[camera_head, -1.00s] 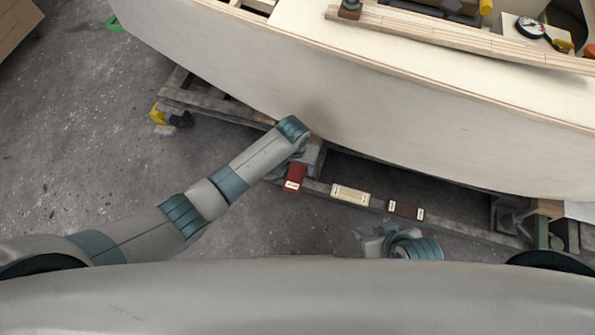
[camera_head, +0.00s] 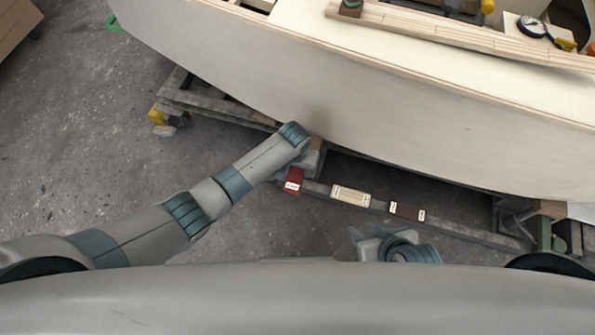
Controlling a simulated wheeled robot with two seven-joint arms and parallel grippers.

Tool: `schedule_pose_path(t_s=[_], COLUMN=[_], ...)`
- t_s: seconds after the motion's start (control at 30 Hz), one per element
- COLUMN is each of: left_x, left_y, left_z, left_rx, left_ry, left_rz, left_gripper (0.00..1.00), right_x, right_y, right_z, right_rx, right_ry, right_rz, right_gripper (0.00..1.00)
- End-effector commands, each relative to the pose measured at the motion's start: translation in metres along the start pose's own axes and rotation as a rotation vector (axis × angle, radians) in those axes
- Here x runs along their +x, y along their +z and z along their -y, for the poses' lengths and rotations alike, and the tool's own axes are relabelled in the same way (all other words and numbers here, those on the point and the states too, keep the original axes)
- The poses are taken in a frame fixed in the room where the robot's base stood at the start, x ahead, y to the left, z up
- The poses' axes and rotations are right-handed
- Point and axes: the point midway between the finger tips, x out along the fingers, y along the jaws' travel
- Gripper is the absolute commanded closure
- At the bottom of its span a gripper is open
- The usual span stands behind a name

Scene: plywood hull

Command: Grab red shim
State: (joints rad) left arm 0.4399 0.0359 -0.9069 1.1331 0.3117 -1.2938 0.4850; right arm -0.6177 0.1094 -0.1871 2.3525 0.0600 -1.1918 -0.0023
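The red shim (camera_head: 294,180) is a small red block with a white label. It is at the left end of a row of blocks on the grey metal beam below the hull. My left gripper (camera_head: 297,160) is at the end of the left arm, right by the red shim's upper side. My own wrist hides most of its fingers, so I cannot see whether they touch the shim or are open. My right gripper (camera_head: 362,243) is low in the picture, in front of the beam, apart from the blocks. Its fingers are too unclear to read.
A cream block (camera_head: 350,196) and a dark brown block (camera_head: 407,211) lie farther right along the beam (camera_head: 465,232). The pale plywood hull (camera_head: 360,110) overhangs just behind them. A long wooden strip (camera_head: 440,36) and a gauge (camera_head: 531,27) are on top. Bare floor is free at left.

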Motion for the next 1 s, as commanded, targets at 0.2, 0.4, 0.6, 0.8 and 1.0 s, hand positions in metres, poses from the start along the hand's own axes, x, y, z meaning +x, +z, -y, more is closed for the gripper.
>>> schedule_pose_path(t_s=[0.2,0.4,0.6,0.8,1.0], left_x=[0.000,-0.005,-0.025,-0.051,-0.074], left_y=[0.000,-0.001,-0.004,-0.007,-0.011], left_z=[0.000,0.000,-0.001,-0.018,-0.057], left_rx=[0.000,0.000,0.000,0.003,0.002], left_ry=[0.000,0.001,0.002,0.004,0.004], left_rz=[0.000,-0.001,-0.002,-0.002,-0.001], left_gripper=[0.81,0.81,0.81,0.81,0.81], right_x=[0.000,-0.002,-0.007,-0.008,-0.012], right_y=[0.000,0.000,0.005,0.013,0.018], right_z=[0.000,-0.001,-0.005,-0.018,-0.022], right_rx=[0.000,0.000,-0.002,0.000,0.002], right_ry=[0.000,0.002,0.014,0.046,0.057], right_rz=[0.001,0.007,0.043,0.109,0.141], right_gripper=[0.69,0.69,0.69,0.69,0.69])
